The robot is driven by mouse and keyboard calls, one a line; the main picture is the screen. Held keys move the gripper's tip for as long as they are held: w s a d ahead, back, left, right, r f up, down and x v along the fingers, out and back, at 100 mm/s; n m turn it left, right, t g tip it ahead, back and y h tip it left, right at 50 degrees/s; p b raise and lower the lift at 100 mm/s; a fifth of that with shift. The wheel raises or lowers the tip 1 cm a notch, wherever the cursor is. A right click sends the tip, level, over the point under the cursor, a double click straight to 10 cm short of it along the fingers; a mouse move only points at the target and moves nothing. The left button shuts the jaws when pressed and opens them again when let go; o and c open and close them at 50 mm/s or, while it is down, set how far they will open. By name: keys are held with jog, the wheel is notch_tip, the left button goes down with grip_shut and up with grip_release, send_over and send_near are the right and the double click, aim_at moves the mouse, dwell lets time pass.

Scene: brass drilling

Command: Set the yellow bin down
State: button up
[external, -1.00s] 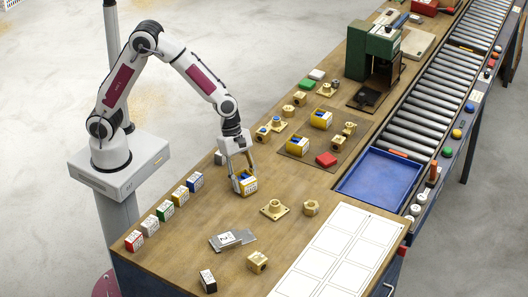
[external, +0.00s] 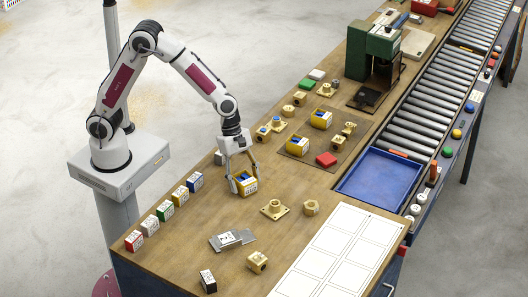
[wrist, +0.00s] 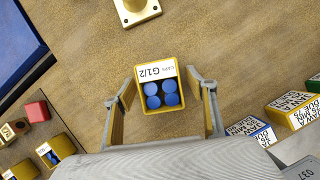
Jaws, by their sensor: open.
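The yellow bin (external: 246,184) stands on the wooden bench below my gripper (external: 243,182). In the wrist view the bin (wrist: 157,123) has a white label reading G1/2 and holds several blue caps. The fingers of my gripper (wrist: 163,104) are open, one on each side of the bin, with a gap to the bin on both sides. The bin looks upright.
A brass flanged part (external: 274,209) lies right of the bin. A row of coloured labelled boxes (external: 165,211) runs along the left bench edge. A second yellow bin (external: 321,119) stands on a brown mat. A blue tray (external: 380,180) lies at right.

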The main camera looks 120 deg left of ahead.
jog(key=v, duration=1.1)
jog(key=shift+s+r, duration=0.2)
jog(key=shift+r, duration=0.2)
dwell(0.4)
